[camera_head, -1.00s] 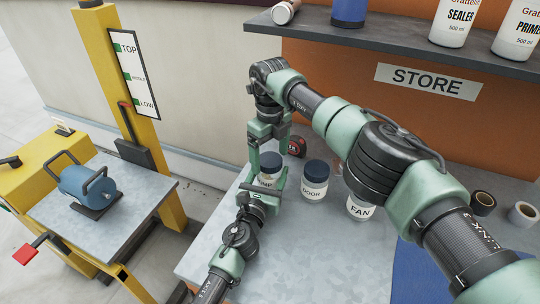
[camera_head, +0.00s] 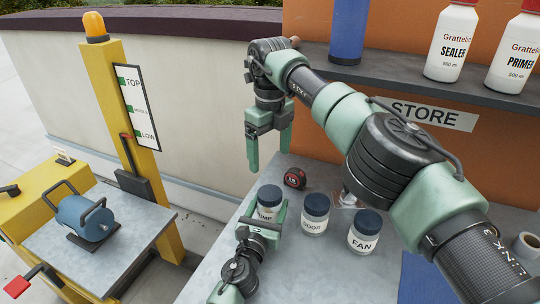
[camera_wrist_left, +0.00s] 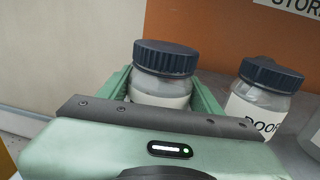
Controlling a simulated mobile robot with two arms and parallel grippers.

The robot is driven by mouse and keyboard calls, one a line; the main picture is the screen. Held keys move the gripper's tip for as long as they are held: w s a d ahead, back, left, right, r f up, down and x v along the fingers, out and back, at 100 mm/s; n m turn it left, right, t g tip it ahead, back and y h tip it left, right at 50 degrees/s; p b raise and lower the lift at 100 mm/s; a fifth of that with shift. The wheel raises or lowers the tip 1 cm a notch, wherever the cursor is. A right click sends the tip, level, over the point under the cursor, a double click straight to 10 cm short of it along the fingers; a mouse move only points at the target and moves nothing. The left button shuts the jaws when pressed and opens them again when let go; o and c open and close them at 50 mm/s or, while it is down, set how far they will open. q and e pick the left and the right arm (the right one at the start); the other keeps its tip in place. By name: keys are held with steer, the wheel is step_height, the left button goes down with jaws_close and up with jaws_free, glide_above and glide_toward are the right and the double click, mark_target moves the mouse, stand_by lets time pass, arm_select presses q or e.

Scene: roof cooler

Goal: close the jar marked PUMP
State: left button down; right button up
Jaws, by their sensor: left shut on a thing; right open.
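The PUMP jar (camera_head: 265,212) stands on the grey bench, upright, with its dark blue ribbed lid (camera_head: 270,194) on top. In the left wrist view the lid (camera_wrist_left: 165,57) sits level on the jar, with no visible gap. My left gripper (camera_head: 265,214) is shut on the jar's body, one finger on each side below the lid. My right gripper (camera_head: 269,158) is open and empty, pointing down above and behind the jar, clear of the lid. Part of the PUMP label is hidden by my left gripper.
The DOOR jar (camera_head: 314,214) and FAN jar (camera_head: 364,233) stand to the right, both lidded. A red and black tape measure (camera_head: 295,178) lies behind. The STORE shelf (camera_head: 400,82) with bottles hangs above. A blue motor (camera_head: 84,216) sits on the lift platform at left.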

mark_target(266, 213)
arm_select(q)
steer(key=shift+c, duration=1.1)
jaws_free()
steer(key=v, duration=0.7)
steer(key=shift+s+a+p, duration=0.15)
steer(key=shift+s+p, duration=0.2)
steer(key=shift+s, duration=0.05)
steer(key=shift+r, duration=0.1)
